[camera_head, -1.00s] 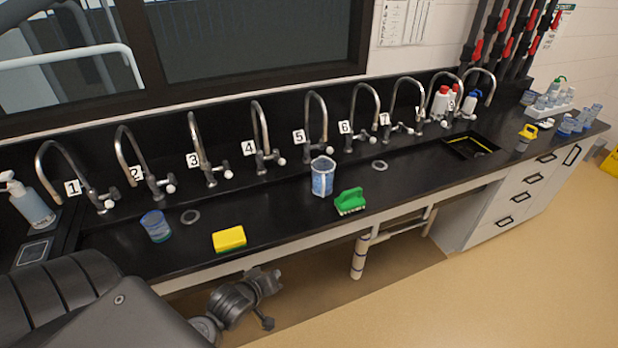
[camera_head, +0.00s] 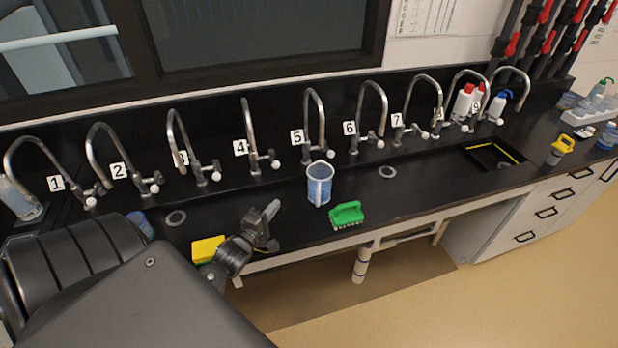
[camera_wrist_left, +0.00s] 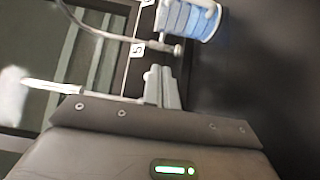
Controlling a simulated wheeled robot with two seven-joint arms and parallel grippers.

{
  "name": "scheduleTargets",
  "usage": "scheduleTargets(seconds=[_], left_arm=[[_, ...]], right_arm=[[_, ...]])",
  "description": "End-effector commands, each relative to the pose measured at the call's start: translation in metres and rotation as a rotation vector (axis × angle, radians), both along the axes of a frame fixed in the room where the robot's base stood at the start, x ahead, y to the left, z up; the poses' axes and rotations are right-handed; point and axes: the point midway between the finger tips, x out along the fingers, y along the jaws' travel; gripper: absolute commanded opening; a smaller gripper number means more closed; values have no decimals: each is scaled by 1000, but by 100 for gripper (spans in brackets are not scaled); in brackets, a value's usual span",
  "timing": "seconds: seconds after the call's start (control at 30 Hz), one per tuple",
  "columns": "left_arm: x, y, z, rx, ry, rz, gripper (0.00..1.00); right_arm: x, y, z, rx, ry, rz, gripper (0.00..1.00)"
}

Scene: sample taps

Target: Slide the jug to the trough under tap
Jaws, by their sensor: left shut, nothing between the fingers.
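The clear jug with blue sides (camera_head: 319,186) stands upright on the black counter in front of tap 5 (camera_head: 314,125). It also shows in the left wrist view (camera_wrist_left: 188,18), at the top. My left gripper (camera_head: 271,210) is over the front part of the counter, left of the jug and apart from it. Its fingers (camera_wrist_left: 164,88) are shut and empty. The black recessed basin with a yellow line (camera_head: 492,156) is at the right, below the rightmost taps. My right gripper is not in view.
A green brush (camera_head: 347,213) lies right of the jug, near the front edge. A yellow sponge (camera_head: 206,249) is partly behind my arm. A blue beaker (camera_head: 142,223) is mostly hidden by my arm. Round drains (camera_head: 387,171) sit in the counter. A yellow-topped container (camera_head: 560,150) stands beyond the basin.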

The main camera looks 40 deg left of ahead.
Motion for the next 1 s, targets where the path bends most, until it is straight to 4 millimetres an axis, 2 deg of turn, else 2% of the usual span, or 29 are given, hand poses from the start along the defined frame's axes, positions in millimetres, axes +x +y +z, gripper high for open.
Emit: scheduleTargets(seconds=[0.1, 0.27, 0.37, 0.63, 0.8, 1.0], left_arm=[[5, 0, -1, 1, 0, -2, 0], [24, 3, -3, 3, -1, -3, 0], [43, 6, -4, 4, -3, -3, 0], [97, 16, -5, 4, -1, 0, 0], [117, 3, -3, 0, 0, -1, 0], [129, -6, -2, 2, 2, 0, 0]], right_arm=[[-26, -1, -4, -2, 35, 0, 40], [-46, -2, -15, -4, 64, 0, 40], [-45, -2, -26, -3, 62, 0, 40], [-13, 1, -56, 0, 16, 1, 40], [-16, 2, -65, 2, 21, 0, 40], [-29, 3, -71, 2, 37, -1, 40]])
